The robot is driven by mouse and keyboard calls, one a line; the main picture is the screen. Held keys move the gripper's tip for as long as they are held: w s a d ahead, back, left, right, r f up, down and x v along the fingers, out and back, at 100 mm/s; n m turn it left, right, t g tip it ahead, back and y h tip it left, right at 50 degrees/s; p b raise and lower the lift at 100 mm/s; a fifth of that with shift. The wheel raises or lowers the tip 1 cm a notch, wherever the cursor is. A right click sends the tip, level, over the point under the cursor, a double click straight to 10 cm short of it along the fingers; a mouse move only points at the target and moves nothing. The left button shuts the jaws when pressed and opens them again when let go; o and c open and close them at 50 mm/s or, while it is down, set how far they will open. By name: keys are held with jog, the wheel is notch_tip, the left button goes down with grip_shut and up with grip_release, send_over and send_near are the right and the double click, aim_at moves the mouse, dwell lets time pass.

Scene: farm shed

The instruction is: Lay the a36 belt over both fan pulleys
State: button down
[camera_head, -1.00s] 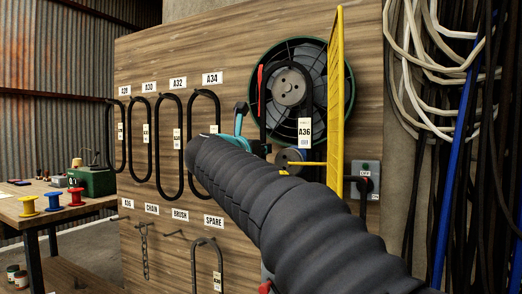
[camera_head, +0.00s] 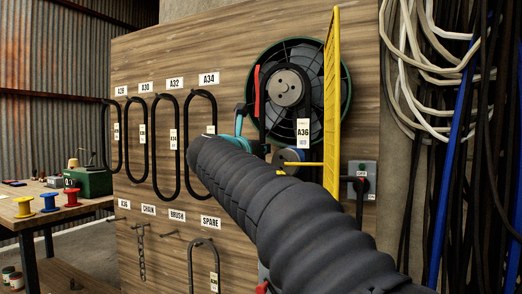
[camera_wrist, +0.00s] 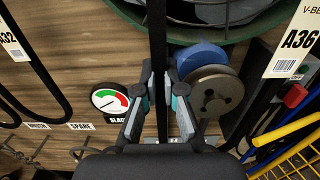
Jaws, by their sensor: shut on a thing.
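My gripper (camera_wrist: 160,88) is shut on a black strand of the A36 belt (camera_wrist: 159,35); in the head view the gripper (camera_head: 241,118) is mostly behind my arm. The belt's A36 tag (camera_head: 303,133) hangs on its right strand. The belt appears to arch around the upper fan pulley (camera_head: 286,88), a grey disc with holes. The lower pulley (camera_wrist: 216,93), grey on a blue motor (camera_wrist: 199,60), is just right of my fingers; it also shows in the head view (camera_head: 291,156). The gripped strand is left of it. The belt's bottom bend is not clearly visible.
A yellow mesh guard (camera_head: 332,105) stands open right of the pulleys. A round gauge (camera_wrist: 109,101) with a partly hidden label is left of my fingers. Other belts (camera_head: 165,145) hang on the board at left. A switch box (camera_head: 362,178) is at lower right.

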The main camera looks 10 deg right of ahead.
jog(key=shift+w+d, duration=0.4)
jog(key=shift+w, duration=0.1)
jog(key=shift+f, duration=0.55)
dwell(0.4)
jog(key=c, duration=1.2)
grip_release()
jog(key=v, duration=1.2)
jog(key=shift+s+a, duration=0.15)
jog(key=v, duration=0.9)
jog(key=shift+s+a, duration=0.2)
jog(key=shift+s, duration=0.05)
